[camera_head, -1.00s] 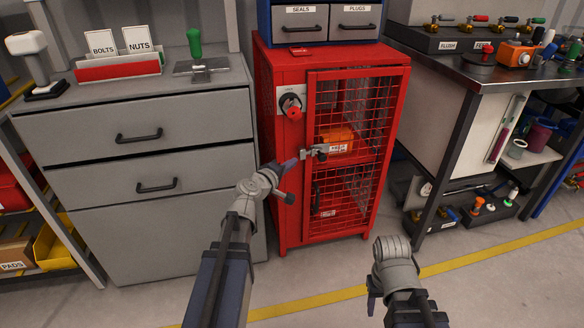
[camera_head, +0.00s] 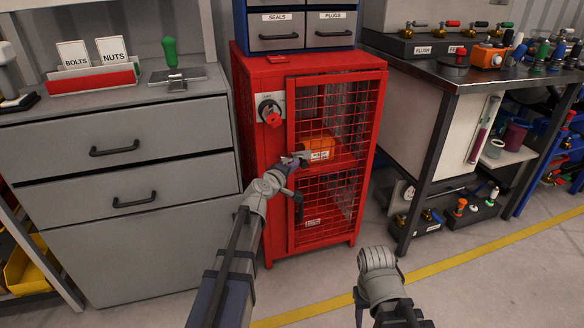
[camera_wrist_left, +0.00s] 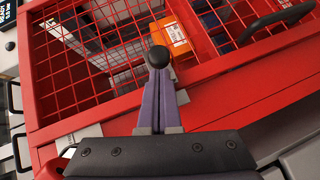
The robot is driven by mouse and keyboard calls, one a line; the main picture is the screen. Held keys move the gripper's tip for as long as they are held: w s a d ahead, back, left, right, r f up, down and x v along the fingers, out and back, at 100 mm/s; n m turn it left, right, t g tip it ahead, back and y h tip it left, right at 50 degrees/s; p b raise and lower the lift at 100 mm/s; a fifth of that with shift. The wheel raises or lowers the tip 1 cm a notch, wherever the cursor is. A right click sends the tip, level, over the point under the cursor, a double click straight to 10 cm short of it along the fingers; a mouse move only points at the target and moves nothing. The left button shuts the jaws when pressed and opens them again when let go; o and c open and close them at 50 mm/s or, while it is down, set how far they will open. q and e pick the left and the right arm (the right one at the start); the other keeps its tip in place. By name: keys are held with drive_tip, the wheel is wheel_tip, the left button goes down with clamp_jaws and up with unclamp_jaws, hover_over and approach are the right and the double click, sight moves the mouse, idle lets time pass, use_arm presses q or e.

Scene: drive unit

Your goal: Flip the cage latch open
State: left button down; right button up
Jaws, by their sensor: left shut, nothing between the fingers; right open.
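The red cage cabinet (camera_head: 245,130) stands in the middle of the head view, its mesh door shut. The small grey latch (camera_head: 299,155) is at the door's left edge, mostly covered by my left gripper (camera_head: 293,162). In the left wrist view, the left gripper's purple fingers (camera_wrist_left: 160,84) are together and empty. Their tips are at a black round knob (camera_wrist_left: 158,56), apparently on the latch; I cannot tell whether they touch. The latch bar's angle is hidden. My right gripper (camera_head: 358,303), low in the head view, is open and away from the cage.
An orange case (camera_head: 318,148) is behind the mesh. Grey drawers (camera_head: 130,150) stand to the left and a workbench (camera_head: 445,80) to the right. Floor at the right front is clear.

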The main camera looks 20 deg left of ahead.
sight(307, 164)
use_arm(q)
drive_tip(key=shift+w+d, duration=0.65)
drive_tip(key=shift+d, duration=0.3)
drive_tip(key=shift+w+d, duration=0.65)
drive_tip(key=shift+d, duration=0.3)
